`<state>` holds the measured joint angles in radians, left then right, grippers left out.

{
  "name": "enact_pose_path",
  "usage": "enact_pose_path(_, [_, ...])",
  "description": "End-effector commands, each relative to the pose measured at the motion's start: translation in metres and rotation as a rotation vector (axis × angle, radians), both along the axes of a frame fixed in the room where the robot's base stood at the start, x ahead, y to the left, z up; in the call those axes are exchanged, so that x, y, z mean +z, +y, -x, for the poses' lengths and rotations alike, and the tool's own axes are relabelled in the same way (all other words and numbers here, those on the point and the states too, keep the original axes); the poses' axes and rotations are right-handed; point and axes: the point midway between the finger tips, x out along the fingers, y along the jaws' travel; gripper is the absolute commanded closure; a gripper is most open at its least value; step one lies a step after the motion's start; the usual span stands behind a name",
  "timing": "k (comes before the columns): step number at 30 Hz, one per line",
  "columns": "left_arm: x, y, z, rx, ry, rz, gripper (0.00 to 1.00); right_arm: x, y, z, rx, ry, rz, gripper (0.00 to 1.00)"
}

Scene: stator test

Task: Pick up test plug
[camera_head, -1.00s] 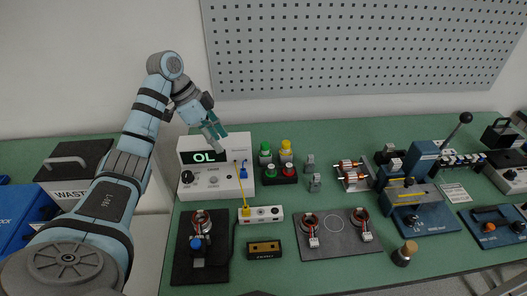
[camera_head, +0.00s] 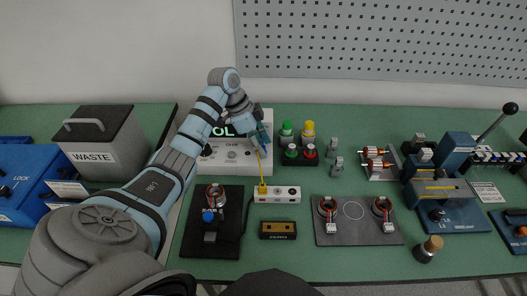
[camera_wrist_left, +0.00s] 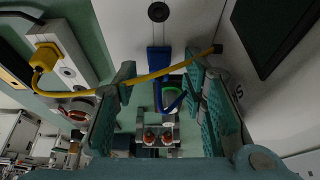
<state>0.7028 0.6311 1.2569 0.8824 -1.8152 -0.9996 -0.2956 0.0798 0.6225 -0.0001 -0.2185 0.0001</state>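A yellow plug (camera_head: 262,189) sits in the left end of a white socket strip (camera_head: 285,194), and it shows at the upper left of the left wrist view (camera_wrist_left: 44,56). Its yellow cable (camera_wrist_left: 150,76) runs across to a white meter (camera_head: 228,157). A blue plug (camera_wrist_left: 158,62) with a blue lead is on the meter's face. Which plug is the test plug, I cannot tell. My left gripper (camera_head: 260,138) is in front of the meter's right side, behind the yellow plug. Its fingers (camera_wrist_left: 160,92) are wide apart, with the yellow cable crossing near their tips. My right gripper is out of view.
Green and yellow buttons (camera_head: 298,135) stand right of the meter. A dark plate with a coil (camera_head: 190,232) lies left of the strip. A mat with two coils (camera_head: 352,236) is to the right. The waste bin (camera_head: 120,150) stands left.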

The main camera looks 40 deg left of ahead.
Motion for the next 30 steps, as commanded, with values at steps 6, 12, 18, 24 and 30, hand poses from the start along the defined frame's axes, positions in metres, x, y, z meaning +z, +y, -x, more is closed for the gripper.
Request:
enact_pose_path(6, [0.001, 0.0, 0.0, 0.0, 0.0, 0.0, 0.81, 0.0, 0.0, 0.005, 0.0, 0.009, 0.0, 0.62])
enact_pose_path(12, [0.001, 0.0, 0.0, -0.001, 0.0, 0.0, 1.0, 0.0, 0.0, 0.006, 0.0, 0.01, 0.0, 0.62])
enact_pose_path(18, [0.001, 0.0, 0.0, -0.001, 0.0, 0.001, 1.0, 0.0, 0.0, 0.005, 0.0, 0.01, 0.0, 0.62])
enact_pose_path(24, [0.014, 0.0, -0.001, -0.001, -0.003, 0.001, 1.0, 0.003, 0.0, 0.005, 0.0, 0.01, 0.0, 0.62])
enact_pose_path(30, [0.065, 0.0, -0.001, -0.002, -0.007, 0.0, 1.0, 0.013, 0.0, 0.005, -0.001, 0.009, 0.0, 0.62])
